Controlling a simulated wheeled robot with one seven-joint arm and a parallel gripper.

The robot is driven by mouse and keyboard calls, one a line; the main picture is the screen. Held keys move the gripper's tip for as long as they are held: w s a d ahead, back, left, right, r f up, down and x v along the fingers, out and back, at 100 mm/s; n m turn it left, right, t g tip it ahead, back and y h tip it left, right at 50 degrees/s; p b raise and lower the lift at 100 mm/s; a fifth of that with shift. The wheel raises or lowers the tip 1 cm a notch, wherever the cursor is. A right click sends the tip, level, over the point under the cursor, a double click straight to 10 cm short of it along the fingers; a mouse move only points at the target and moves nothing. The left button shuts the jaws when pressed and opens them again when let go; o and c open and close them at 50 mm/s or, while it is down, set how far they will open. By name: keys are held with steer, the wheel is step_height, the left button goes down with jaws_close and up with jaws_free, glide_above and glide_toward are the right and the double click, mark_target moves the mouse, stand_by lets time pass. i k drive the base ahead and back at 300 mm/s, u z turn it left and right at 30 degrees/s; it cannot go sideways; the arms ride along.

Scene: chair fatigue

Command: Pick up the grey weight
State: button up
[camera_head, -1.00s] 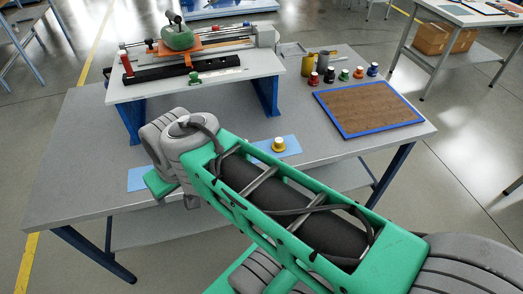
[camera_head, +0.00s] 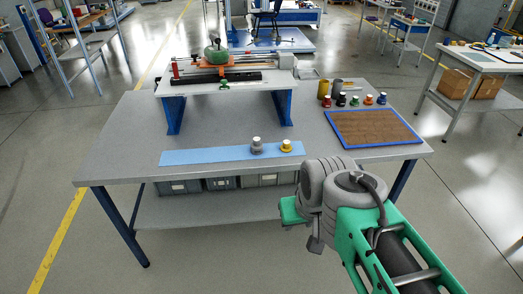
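The grey weight (camera_head: 257,147) stands upright near the front of the table, on the light blue strip (camera_head: 205,156). A yellow weight (camera_head: 287,147) stands just right of it on the same strip, a small gap apart. My gripper (camera_head: 300,228) is in front of the table's front edge, below and to the right of the grey weight in the picture, and clear of it. Its fingers are mostly hidden behind my wrist, so I cannot see whether they are open or shut.
A brown board with a blue rim (camera_head: 333,122) lies at the table's right. Several coloured weights (camera_head: 354,101) and two cups (camera_head: 323,89) stand behind it. A white raised bench (camera_head: 222,92) with a machine stands at the back. The table's left side (camera_head: 125,140) is clear.

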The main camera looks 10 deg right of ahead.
mark_target(256, 146)
steer(key=u, duration=0.75)
steer(key=i, duration=1.4)
steer(key=z, duration=0.95)
steer(key=i, duration=0.35)
steer(key=u, duration=0.95)
steer(key=k, duration=0.85)
steer(key=u, duration=1.3)
